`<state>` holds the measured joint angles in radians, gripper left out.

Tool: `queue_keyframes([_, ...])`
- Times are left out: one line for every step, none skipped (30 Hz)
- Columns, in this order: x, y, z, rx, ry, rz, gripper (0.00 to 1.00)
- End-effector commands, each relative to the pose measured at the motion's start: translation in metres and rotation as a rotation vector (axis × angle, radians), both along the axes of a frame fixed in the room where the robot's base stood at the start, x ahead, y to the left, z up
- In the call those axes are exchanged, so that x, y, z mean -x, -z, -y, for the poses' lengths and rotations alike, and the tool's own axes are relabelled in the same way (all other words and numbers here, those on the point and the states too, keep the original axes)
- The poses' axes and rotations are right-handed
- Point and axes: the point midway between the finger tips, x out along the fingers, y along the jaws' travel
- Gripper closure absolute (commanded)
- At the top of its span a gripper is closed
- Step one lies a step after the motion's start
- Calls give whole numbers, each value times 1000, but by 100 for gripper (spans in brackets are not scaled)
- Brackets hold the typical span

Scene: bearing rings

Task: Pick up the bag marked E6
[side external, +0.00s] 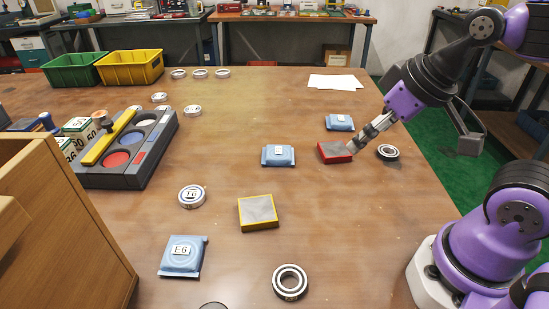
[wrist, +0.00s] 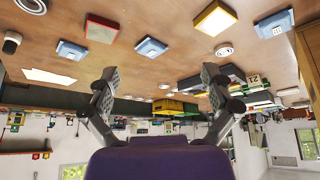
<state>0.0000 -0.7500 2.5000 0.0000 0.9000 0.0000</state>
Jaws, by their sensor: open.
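The bag marked E6 (side external: 183,256) is a pale blue packet with a white label, lying flat on the table at the lower left in the side external view. A blue bag at the upper right of the wrist view (wrist: 273,22) appears to be the same one; its label is too small to read there. My gripper (side external: 362,140) is far from it, at the right, beside a red-edged box (side external: 335,152). In the wrist view, my gripper's (wrist: 158,80) two fingers stand wide apart with nothing between them.
Two other blue bags (side external: 278,155) (side external: 340,122) lie mid-table. A yellow-edged box (side external: 258,213), a ring marked I6 (side external: 192,196) and a dark bearing (side external: 290,282) lie near the E6 bag. A wooden cabinet (side external: 70,225) stands left of it, and a dark tray (side external: 130,150) behind.

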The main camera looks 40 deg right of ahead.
Motion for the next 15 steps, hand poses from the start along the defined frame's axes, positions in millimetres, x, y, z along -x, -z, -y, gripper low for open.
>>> queue_keyframes([0, 0, 0, 0, 0, 0, 0])
queue_keyframes([0, 0, 0, 0, 0, 0, 0])
queue_keyframes([0, 0, 0, 0, 0, 0, 0])
queue_keyframes([0, 0, 0, 0, 0, 0, 0])
queue_keyframes([0, 0, 0, 0, 0, 0, 0])
queue_keyframes([0, 0, 0, 0, 0, 0, 0])
queue_keyframes([0, 0, 0, 0, 0, 0, 0])
queue_keyframes([0, 0, 0, 0, 0, 0, 0])
queue_keyframes([0, 0, 0, 0, -1, 0, 0])
queue_keyframes([-1, 0, -1, 0, -4, -1, 0])
queue_keyframes([-2, -1, -2, 1, -13, -2, 0])
queue_keyframes([-5, -2, -4, 4, -33, -5, 0])
queue_keyframes([-9, -3, -8, 6, -54, -10, 0])
queue_keyframes([-14, -4, -12, 9, -83, -15, 0])
queue_keyframes([-22, -6, -20, 15, -137, -22, 0])
